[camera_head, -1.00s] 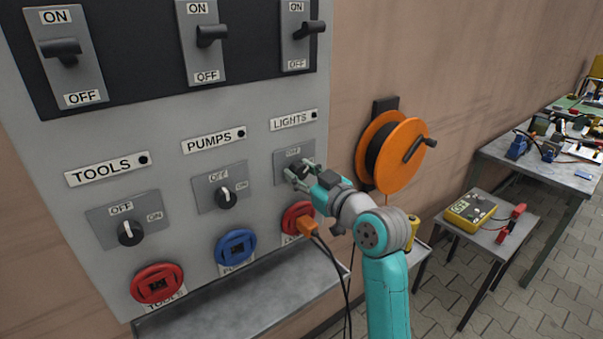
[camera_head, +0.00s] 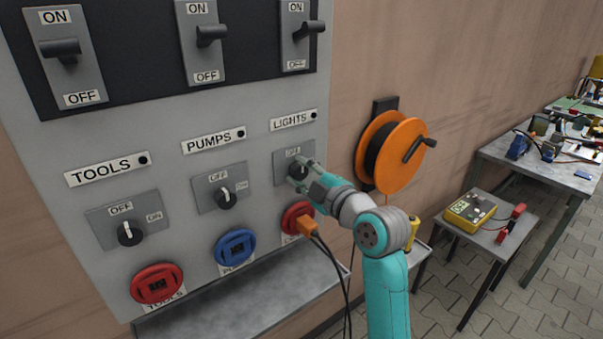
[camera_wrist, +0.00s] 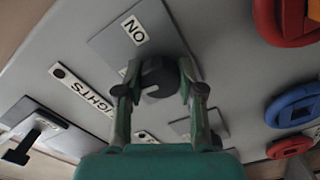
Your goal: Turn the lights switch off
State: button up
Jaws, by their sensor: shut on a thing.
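The lights switch (camera_head: 299,168) is a dark rotary knob on a grey plate under the LIGHTS label (camera_head: 291,121). In the wrist view, the dark round knob (camera_wrist: 157,76) sits between my fingers, with an ON label (camera_wrist: 134,30) beyond it. My gripper (camera_head: 302,176) is shut on the knob, a finger on each side; it also shows in the wrist view (camera_wrist: 160,92). An OFF label (camera_head: 293,153) shows above the knob. My fingers partly cover the plate, and I cannot tell which way the knob points.
The pumps knob (camera_head: 226,198) and tools knob (camera_head: 130,233) are to the left. Below the lights switch, an orange plug (camera_head: 308,227) with hanging cables sits in a red socket (camera_head: 292,214). An orange cable reel (camera_head: 398,155) is on the wall at right, close to my arm.

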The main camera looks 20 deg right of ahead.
jog(key=shift+n, duration=0.6)
jog(key=o, duration=1.2)
jog(key=shift+c, duration=0.2)
jog(key=v, duration=1.2)
